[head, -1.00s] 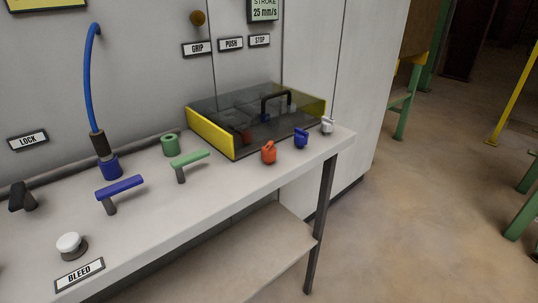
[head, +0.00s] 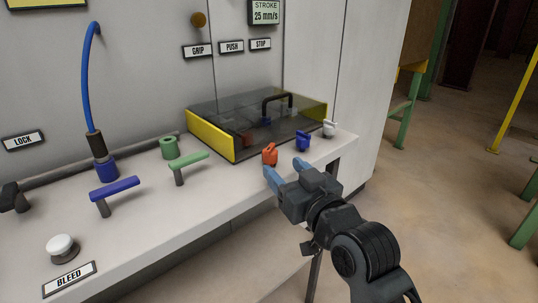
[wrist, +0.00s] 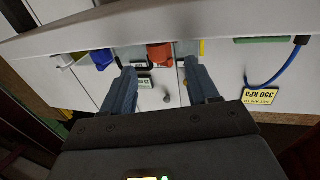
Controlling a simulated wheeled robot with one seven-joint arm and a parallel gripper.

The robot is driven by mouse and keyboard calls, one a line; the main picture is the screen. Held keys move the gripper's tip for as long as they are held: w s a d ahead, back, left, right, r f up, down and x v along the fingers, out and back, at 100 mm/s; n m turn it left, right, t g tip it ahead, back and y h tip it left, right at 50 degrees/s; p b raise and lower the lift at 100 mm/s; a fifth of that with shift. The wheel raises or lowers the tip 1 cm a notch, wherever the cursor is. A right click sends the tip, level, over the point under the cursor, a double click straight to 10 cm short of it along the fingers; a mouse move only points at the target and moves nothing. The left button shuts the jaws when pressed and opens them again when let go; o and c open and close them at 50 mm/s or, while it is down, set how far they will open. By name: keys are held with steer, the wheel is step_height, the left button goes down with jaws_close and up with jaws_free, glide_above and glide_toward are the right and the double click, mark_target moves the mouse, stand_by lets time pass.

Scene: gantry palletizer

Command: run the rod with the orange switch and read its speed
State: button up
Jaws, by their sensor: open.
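The orange switch (head: 270,155) stands at the front edge of the bench, left of a blue switch (head: 302,141) and a white one (head: 329,129). My gripper (head: 286,170) is open and empty, its blue-grey fingers pointing at the bench edge just in front of the orange switch. In the wrist view, the orange switch (wrist: 160,55) shows beyond and between the open fingers (wrist: 160,75), apart from them. The green STROKE display (head: 265,12) on the wall reads 25 mm/s. A dark grey rod (head: 62,172) lies along the back of the bench; I cannot tell whether it moves.
A yellow-sided smoky clear box (head: 209,137) with a black handle sits behind the switches. Green (head: 187,160) and blue (head: 114,187) T-handles and a white BLEED button (head: 61,246) are to the left. Open floor (head: 450,220) lies right of the bench.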

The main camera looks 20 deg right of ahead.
mark_target(273, 158)
steer(key=w, duration=0.7)
steer(key=shift+w+a, duration=0.2)
steer(key=shift+w, duration=0.05)
steer(key=c, duration=0.9)
